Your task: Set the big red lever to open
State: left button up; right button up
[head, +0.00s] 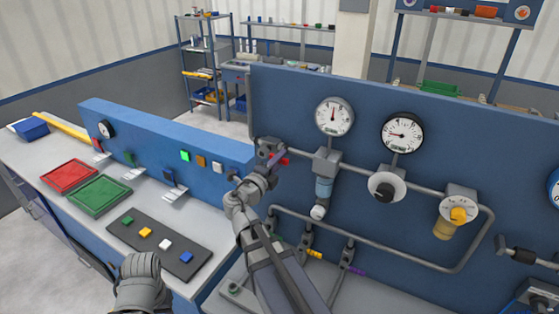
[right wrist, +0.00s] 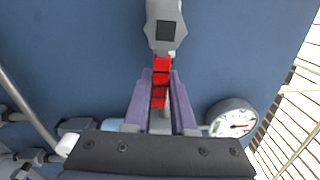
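The big red lever (right wrist: 161,82) sticks out from a grey valve body (right wrist: 164,28) on the blue panel. In the right wrist view it lies between the two purple fingers of my right gripper (right wrist: 160,98), which are close on both its sides and look shut on it. In the head view my right gripper (head: 268,160) is at the valve at the panel's left end. Only a bit of the red lever (head: 282,160) shows there, as the arm hides much of it.
Gauges (head: 334,116), pipes and a yellow knob (head: 459,215) are on the blue panel to the right. A pipe loop (head: 390,240) runs below. Left is a bench with a red tray (head: 69,176), a green tray (head: 99,195) and a dark mat (head: 138,221) with coloured blocks.

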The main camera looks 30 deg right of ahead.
jog(key=o, duration=0.4)
jog(key=shift+v, duration=3.9)
jog(key=shift+f, duration=0.1)
jog(key=s+a+f+m+g+y+b, duration=0.25)
jog(key=a+f+m, duration=0.25)
jog(key=f+m, duration=0.45)
jog(key=s+a+f+m+g+y+b, duration=0.2)
jog(key=a+f+m+y, duration=0.25)
jog(key=f+m, duration=0.55)
jog(key=s+a+f+m+g+y+b, duration=0.1)
jog(key=s+a+f+m+y, duration=0.1)
jog(key=a+m, duration=0.3)
jog(key=s+a+f+m+g+y, duration=0.2)
jog(key=s+a+f+m, duration=0.2)
jog(key=s+a+m, duration=0.1)
jog(key=s+a+f+m+g+y+b, duration=0.1)
jog(key=s+a+f+m+g+y, duration=0.1)
jog(key=a+m, duration=0.5)
jog(key=shift+s+f+y+b, duration=0.35)
jog(key=shift+s+f+y, duration=0.3)
jog(key=shift+f, duration=0.1)
